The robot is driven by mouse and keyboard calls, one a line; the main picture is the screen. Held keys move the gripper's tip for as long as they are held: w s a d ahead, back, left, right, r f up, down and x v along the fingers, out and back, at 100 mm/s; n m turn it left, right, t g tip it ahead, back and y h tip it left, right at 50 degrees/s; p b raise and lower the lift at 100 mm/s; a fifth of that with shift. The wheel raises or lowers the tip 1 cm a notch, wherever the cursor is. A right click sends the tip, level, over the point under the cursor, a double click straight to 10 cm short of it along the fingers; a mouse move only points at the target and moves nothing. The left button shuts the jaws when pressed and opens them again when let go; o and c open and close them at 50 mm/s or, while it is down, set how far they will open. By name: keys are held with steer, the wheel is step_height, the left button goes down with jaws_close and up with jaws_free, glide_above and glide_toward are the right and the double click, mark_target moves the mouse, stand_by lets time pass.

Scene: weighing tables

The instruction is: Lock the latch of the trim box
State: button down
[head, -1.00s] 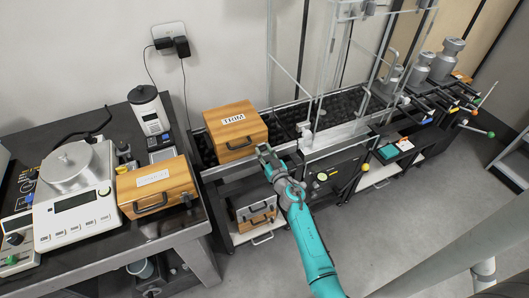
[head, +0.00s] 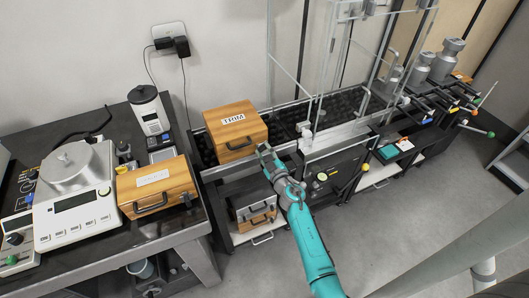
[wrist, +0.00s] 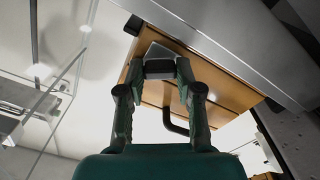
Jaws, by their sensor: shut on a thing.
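The trim box (head: 235,145) is a wooden box with a white "TRIM" label on its lid and a dark handle on its front. It sits at the left end of the dark rack bench. My gripper (head: 264,151) is at the box's right front corner. In the wrist view, my gripper (wrist: 160,70) is shut on a small dark and grey part at the box side, which looks like the latch (wrist: 160,53). The wooden box (wrist: 215,93) and its dark handle show just beyond the fingers. The fingers hide much of the latch, so I cannot tell its position.
A second wooden box (head: 157,188) with a white label stands on the left table, beside a balance (head: 75,212). A clear-panelled frame (head: 330,110) rises right of the trim box. Smaller boxes sit on the shelf below. The floor at right is open.

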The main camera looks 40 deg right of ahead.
steer(key=n, duration=0.5)
steer(key=shift+n, duration=0.3)
steer(key=n, duration=0.5)
steer(key=shift+n, duration=0.4)
steer(key=c, duration=0.8)
jaws_free()
steer(key=shift+o, duration=0.2)
steer(key=shift+s, duration=0.15)
steer(key=v, duration=1.1)
steer(key=shift+s, duration=0.35)
steer(key=shift+a, duration=0.15)
